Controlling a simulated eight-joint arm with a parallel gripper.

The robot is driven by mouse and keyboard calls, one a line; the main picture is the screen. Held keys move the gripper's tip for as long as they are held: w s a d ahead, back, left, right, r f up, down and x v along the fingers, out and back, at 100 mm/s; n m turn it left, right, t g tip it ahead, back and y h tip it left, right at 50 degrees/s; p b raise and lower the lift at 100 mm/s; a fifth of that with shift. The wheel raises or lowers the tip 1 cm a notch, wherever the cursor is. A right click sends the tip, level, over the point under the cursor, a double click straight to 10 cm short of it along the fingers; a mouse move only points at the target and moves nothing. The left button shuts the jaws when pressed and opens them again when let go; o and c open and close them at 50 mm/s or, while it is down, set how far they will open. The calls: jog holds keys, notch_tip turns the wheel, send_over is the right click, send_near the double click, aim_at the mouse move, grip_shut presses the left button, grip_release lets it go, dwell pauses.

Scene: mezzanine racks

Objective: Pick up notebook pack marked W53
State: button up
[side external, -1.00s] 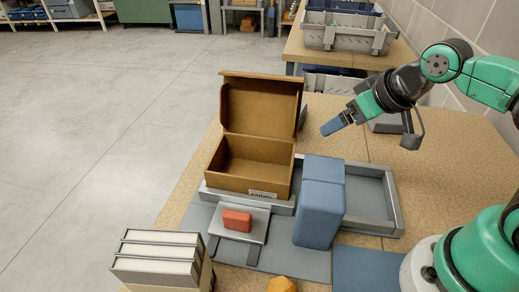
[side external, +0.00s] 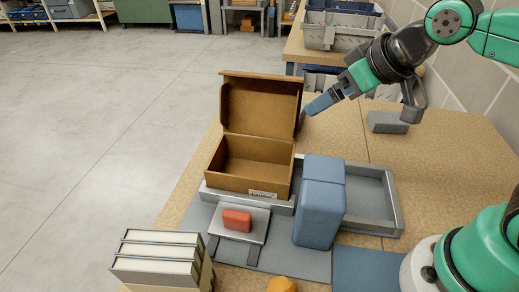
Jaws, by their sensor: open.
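Grey-covered, white-paged books (side external: 158,256), possibly notebooks, stand side by side in a tan holder at the front left. I can read no W53 mark on anything, so I cannot tell which thing is the pack. My gripper (side external: 312,108) is up at the right, angled down and left, beside the raised lid of the open cardboard box (side external: 235,181). Its blue end parts point toward the lid; the gap between them does not show clearly. Nothing is clearly held. It is far from the books.
A tall blue block (side external: 320,214) stands beside a grey tray (side external: 388,226). A red block (side external: 237,220) lies on a small grey stand (side external: 257,232). An orange object (side external: 282,285) is at the front edge.

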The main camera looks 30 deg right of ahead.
jog(key=a+n+t+y, duration=0.15)
jog(key=a+n, duration=0.25)
jog(key=a, duration=0.4)
jog(key=n+g+y, duration=0.1)
jog(key=n+y, duration=0.7)
send_over(184, 253)
jog(key=s+d, duration=0.2)
jog(key=d, duration=0.1)
jog(key=shift+g, duration=0.25)
jog(key=f, duration=0.5)
jog(key=shift+a+f, duration=0.2)
jog(key=shift+f, duration=0.15)
jog(key=shift+x, duration=2.7)
jog(key=shift+c, duration=0.2)
grip_shut()
